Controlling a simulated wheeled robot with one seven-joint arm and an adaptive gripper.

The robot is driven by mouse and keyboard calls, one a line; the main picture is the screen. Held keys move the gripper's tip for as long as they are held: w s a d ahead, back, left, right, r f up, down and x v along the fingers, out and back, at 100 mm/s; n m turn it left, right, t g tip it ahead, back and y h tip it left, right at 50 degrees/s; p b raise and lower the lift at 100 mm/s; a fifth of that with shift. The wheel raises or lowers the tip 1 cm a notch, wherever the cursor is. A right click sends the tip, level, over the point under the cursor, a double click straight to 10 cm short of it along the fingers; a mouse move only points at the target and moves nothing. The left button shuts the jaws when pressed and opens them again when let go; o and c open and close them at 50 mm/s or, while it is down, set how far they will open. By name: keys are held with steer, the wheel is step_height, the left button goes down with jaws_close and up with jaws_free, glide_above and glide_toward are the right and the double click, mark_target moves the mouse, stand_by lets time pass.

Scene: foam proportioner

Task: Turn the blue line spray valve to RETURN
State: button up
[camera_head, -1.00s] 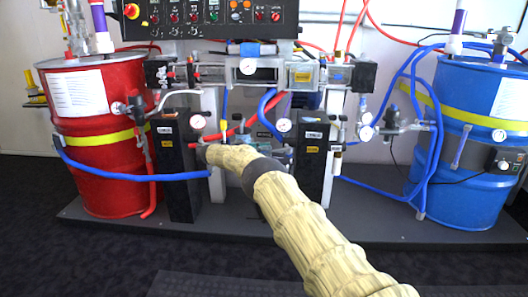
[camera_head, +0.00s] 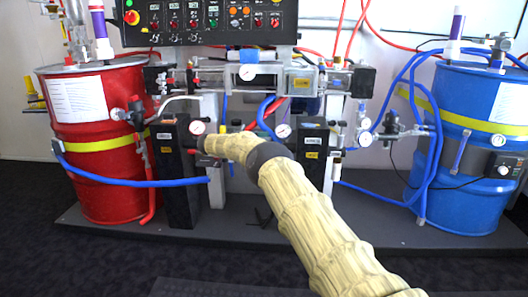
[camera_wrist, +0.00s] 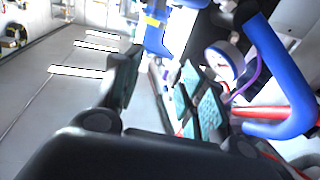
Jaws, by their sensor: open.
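My gripper (camera_wrist: 155,82) shows in the wrist view with its two dark, teal-padded fingers spread apart and nothing between them. The right finger is in front of a round white gauge (camera_wrist: 222,62) and a thick blue hose (camera_wrist: 283,80). In the head view my tan-sleeved arm reaches up toward the middle of the machine, and its end hides part of the space between the two black pillars. A blue hose (camera_head: 265,112) and a white gauge (camera_head: 283,130) show just above it. I cannot make out the blue line spray valve or its handle position.
A red drum (camera_head: 95,180) stands left and a blue drum (camera_head: 465,190) right, on a dark base plate (camera_head: 345,232). Black pillars (camera_head: 178,190) and (camera_head: 312,165) flank the middle. A control panel (camera_head: 210,20) is above. Blue hoses (camera_head: 130,183) hang loosely. Dark floor is clear in front.

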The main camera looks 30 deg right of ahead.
steer(key=shift+r, duration=1.5)
